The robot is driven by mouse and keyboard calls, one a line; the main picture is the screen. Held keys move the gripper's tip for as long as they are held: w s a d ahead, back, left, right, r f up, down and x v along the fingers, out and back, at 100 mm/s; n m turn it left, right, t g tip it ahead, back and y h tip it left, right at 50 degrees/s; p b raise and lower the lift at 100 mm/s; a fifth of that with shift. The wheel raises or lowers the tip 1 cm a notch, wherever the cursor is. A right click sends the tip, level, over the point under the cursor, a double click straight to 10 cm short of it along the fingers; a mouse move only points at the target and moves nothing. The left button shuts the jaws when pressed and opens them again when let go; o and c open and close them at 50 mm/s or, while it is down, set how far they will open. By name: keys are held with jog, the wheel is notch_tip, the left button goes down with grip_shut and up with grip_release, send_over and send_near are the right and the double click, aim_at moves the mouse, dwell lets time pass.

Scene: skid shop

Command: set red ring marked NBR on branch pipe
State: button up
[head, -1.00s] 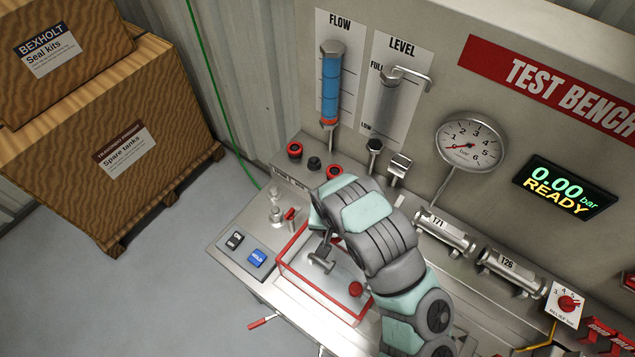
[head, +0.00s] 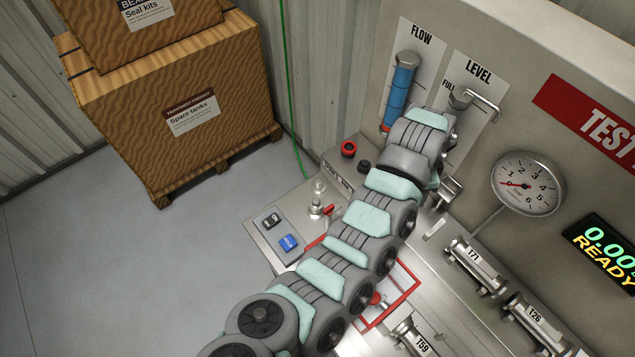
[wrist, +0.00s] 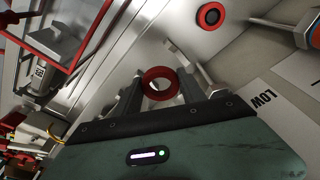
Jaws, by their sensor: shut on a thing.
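In the wrist view a plain red ring (wrist: 160,83) sits between the fingertips of my gripper (wrist: 161,88), which is shut on it. The ring faces the camera and its hole is open; no NBR mark is legible. In the head view my arm hides the gripper and the held ring. A red ring with a black centre (head: 349,149) sits on the bench back; it also shows in the wrist view (wrist: 210,16), apart from my gripper. I cannot tell which fitting is the branch pipe.
Near my arm are a black knob (head: 365,167), the blue flow tube (head: 399,92), the level fitting (head: 460,99) and a gauge (head: 527,184). A red-rimmed tray (head: 404,290) lies partly under my arm. Metal cylinders (head: 475,262) line the bench. Crates (head: 180,105) stand left, beyond open floor.

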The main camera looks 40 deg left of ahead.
jog(key=s+a+f+m, duration=0.1)
jog(key=s+a+f, duration=0.3)
jog(key=a, duration=0.4)
jog(key=s+a+f+m+b, duration=0.1)
jog(key=s+a+f, duration=0.3)
jog(key=a, duration=0.4)
jog(key=s+a+f+m+b, duration=0.1)
jog(key=s+a+f, duration=0.4)
jog(key=a, duration=0.3)
jog(key=shift+f+m+g, duration=0.25)
jog(key=shift+m+g, duration=0.05)
jog(key=shift+m, duration=0.1)
jog(key=shift+f+b, duration=0.45)
jog(key=shift+f, duration=0.2)
jog(key=shift+a, duration=0.2)
jog(key=shift+f, duration=0.2)
jog(key=shift+f, duration=0.2)
